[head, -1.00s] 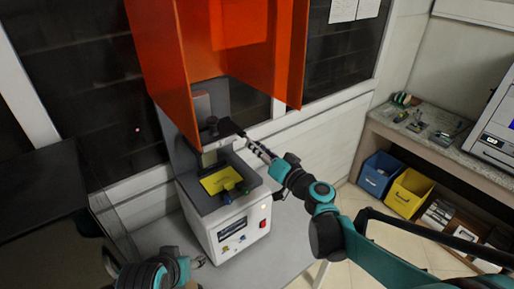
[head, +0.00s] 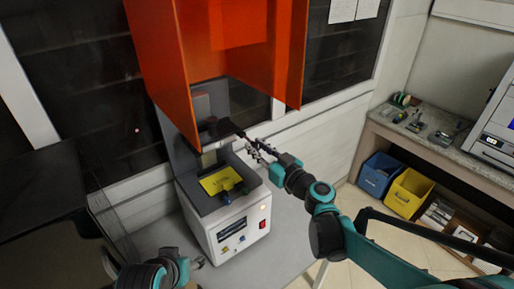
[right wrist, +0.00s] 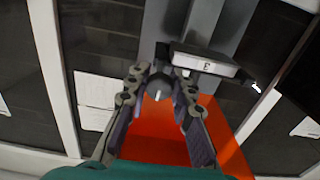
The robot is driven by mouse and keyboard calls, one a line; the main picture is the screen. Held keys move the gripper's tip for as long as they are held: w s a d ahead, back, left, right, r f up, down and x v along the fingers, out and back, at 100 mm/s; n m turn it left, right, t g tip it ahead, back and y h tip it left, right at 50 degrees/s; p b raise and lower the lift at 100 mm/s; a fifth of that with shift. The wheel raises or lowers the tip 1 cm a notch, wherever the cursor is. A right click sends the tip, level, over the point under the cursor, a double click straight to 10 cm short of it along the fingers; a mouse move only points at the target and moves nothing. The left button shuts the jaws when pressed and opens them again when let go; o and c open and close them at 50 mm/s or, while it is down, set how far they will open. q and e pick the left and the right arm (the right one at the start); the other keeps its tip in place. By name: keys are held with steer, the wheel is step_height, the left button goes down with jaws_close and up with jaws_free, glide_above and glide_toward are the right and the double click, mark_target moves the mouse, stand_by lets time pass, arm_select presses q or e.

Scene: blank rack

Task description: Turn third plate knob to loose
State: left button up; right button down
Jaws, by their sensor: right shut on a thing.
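A white and grey machine (head: 238,228) with a raised orange cover (head: 165,60) stands on the bench. Its build head and dark knob area (head: 229,128) sit under the cover, above a yellow tray (head: 221,181). My right gripper (head: 246,137) reaches in from the right at that height. In the right wrist view its two fingers (right wrist: 158,82) close around a small grey knob (right wrist: 159,88), just beside a flat grey plate labelled with a mark (right wrist: 205,64). The knob's setting cannot be read. My left gripper (head: 195,261) is low at the left, its fingers too small to judge.
The orange cover hangs close above my right gripper. Blue bin (head: 380,175) and yellow bin (head: 409,193) stand under the side bench (head: 440,140) at right. A dark table (head: 40,195) is at left.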

stand_by(0.4)
steer(key=c, duration=1.3)
jaws_free()
steer(key=shift+s+d, duration=0.1)
steer(key=v, duration=1.1)
steer(key=shift+s+d, duration=0.2)
steer(key=shift+s, duration=0.15)
steer(key=shift+f, duration=0.1)
